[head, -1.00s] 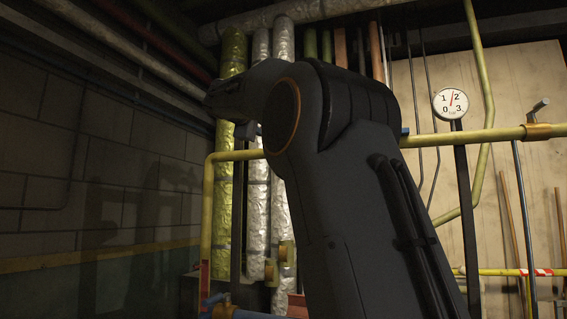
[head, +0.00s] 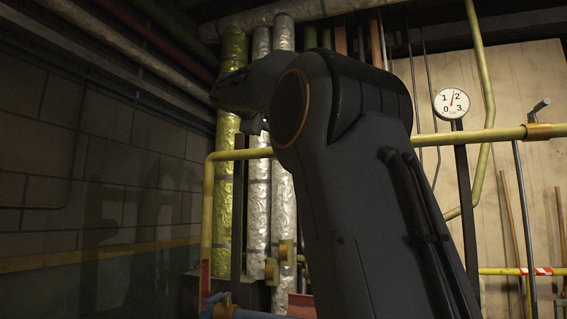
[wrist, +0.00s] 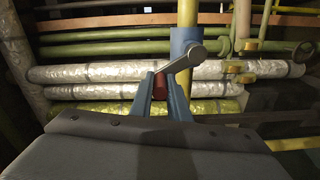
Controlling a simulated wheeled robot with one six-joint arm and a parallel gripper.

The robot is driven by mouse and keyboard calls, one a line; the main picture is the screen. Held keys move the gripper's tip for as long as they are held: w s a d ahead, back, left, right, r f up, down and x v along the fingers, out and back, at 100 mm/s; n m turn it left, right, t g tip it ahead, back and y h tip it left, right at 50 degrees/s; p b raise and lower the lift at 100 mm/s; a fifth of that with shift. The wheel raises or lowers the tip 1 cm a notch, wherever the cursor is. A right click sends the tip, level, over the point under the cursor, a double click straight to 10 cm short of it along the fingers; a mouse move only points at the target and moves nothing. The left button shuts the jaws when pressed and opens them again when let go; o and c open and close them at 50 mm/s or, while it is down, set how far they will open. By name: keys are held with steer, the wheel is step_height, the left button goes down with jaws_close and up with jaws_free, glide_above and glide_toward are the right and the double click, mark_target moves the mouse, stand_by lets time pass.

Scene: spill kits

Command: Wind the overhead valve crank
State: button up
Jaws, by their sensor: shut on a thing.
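In the wrist view, my gripper (wrist: 160,98) has its two blue-grey fingers closed on the red grip (wrist: 159,86) of the crank. The grey crank arm (wrist: 181,62) slants up and right from the grip to a round hub. The hub sits in front of a blue valve body (wrist: 183,40) on a yellow pipe. In the head view, my own arm fills the middle, and I cannot make out the crank or the fingertips there.
A round dial gauge (head: 451,103) stands at right, its needle between 1 and 2. A yellow pipe (head: 470,137) crosses at mid height to a brass valve (head: 545,131). Foil-wrapped pipes (head: 282,210) rise behind my arm. A block wall (head: 90,160) closes the left side.

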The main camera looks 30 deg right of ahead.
steer(key=shift+s+d+r, duration=0.15)
steer(key=shift+s+r, duration=0.05)
steer(key=shift+s, duration=0.05)
steer(key=shift+s+d+r, duration=0.15)
steer(key=shift+s+d, duration=0.05)
steer(key=shift+s, duration=0.05)
steer(key=shift+s+d+r, duration=0.15)
steer(key=shift+s+d, duration=0.1)
steer(key=shift+s, duration=0.1)
stand_by(0.3)
steer(key=shift+s+d, duration=0.3)
steer(key=shift+s, duration=0.05)
steer(key=shift+b, duration=0.3)
steer(key=shift+s+d, duration=0.3)
steer(key=shift+s, duration=0.05)
